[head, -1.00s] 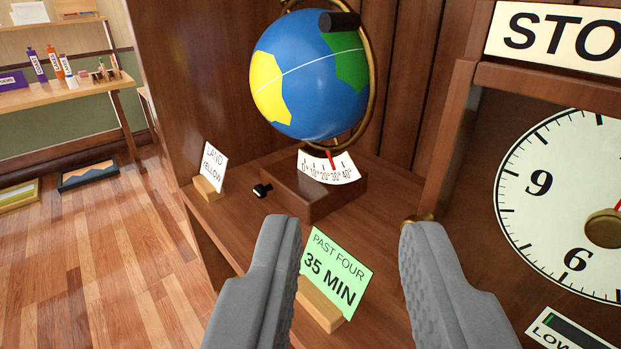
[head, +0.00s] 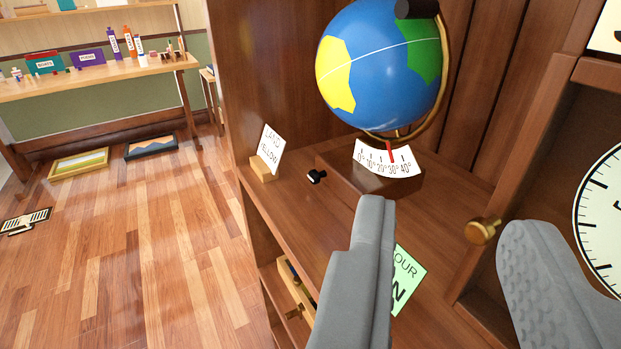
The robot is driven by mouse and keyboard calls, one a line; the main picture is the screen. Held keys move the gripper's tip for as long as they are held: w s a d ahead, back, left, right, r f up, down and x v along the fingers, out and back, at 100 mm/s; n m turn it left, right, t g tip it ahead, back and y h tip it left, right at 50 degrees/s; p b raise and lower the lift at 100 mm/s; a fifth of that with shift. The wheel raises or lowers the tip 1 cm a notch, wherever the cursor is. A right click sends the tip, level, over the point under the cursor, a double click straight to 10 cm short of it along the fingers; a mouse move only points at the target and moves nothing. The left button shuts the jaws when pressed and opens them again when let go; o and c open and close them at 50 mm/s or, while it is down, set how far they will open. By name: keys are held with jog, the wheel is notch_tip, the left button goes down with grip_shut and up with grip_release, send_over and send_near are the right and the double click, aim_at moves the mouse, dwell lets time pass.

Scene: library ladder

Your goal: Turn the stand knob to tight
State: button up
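The stand knob (head: 316,176) is a small black knob on the left side of the globe's wooden base (head: 340,172). The globe (head: 378,70) is blue with yellow and green land. A white scale (head: 386,163) with a red pointer is on the base's front, the pointer near the 20 to 30 degree marks. My gripper (head: 445,215) is open and empty, its fingers wide apart in front of the shelf. The knob is apart from it, left of and beyond the left finger. I cannot read whether the knob is tight or loose.
A card reading "LAND YELLOW" (head: 270,150) stands left of the knob. A green card (head: 405,280) is partly hidden behind my left finger. A brass knob (head: 483,230) and a clock (head: 604,220) are at the right. Open floor (head: 140,250) lies left.

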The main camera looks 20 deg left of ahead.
aim_at(311, 178)
jog(key=shift+o, duration=1.3)
jog(key=shift+r, duration=0.1)
jog(key=w+a+r+m+t+h, duration=0.1)
jog(key=w+a+r+m, duration=0.1)
jog(key=w+a, duration=0.35)
jog(key=w+a+r+m+t+h, duration=0.1)
jog(key=w+a+m, duration=0.1)
jog(key=w, duration=0.6)
jog(key=w+a+r+m+h, duration=0.1)
jog(key=w+a+r+m, duration=0.1)
jog(key=w+a, duration=0.35)
jog(key=w+a+f+m+g+h, duration=0.25)
jog(key=a+f+g, duration=0.35)
jog(key=f, duration=0.5)
jog(key=w+a+f+m+g+h, duration=0.1)
jog(key=a+f+g+h, duration=0.3)
jog(key=a+f, duration=0.45)
jog(key=shift+n, duration=0.25)
jog(key=x, duration=1.8)
jog(key=shift+d+f, duration=0.3)
jog(key=shift+f, duration=0.2)
jog(key=shift+c, duration=0.3)
jog(key=c, duration=0.9)
